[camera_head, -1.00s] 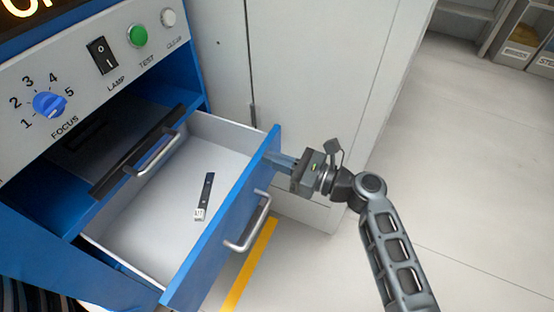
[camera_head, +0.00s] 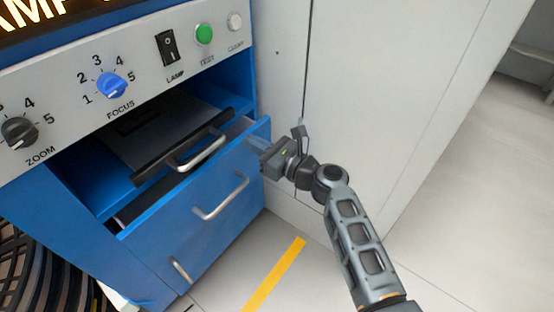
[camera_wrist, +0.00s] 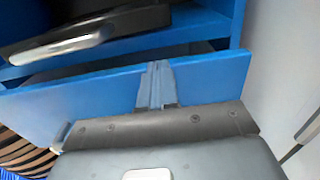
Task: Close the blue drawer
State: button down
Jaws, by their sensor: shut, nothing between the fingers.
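The blue drawer (camera_head: 170,232) with a silver bar handle (camera_head: 222,198) is nearly shut in the blue cabinet; a narrow dark gap shows behind its front's top edge. My gripper (camera_head: 255,147) is shut and empty, its fingertips at the upper right of the drawer front. In the wrist view the closed fingers (camera_wrist: 156,84) lie against or just before the blue drawer front (camera_wrist: 95,95); exact contact cannot be told.
Above the drawer, a dark tray (camera_head: 165,140) with a silver handle sticks out. The control panel has a blue focus knob (camera_head: 112,85), a black lamp switch (camera_head: 167,48) and a green button (camera_head: 204,34). A grey cabinet (camera_head: 375,80) stands right. The floor has a yellow strip (camera_head: 273,275).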

aim_at(240, 136)
jog(key=b+x, duration=0.1)
jog(key=x, duration=0.3)
jog(key=shift+w+a+f, duration=0.1)
jog(key=shift+w, duration=0.05)
jog(key=shift+w+a+r, duration=0.1)
jog(key=shift+a+r, duration=0.05)
jog(key=shift+r, duration=0.05)
jog(key=shift+a, duration=0.1)
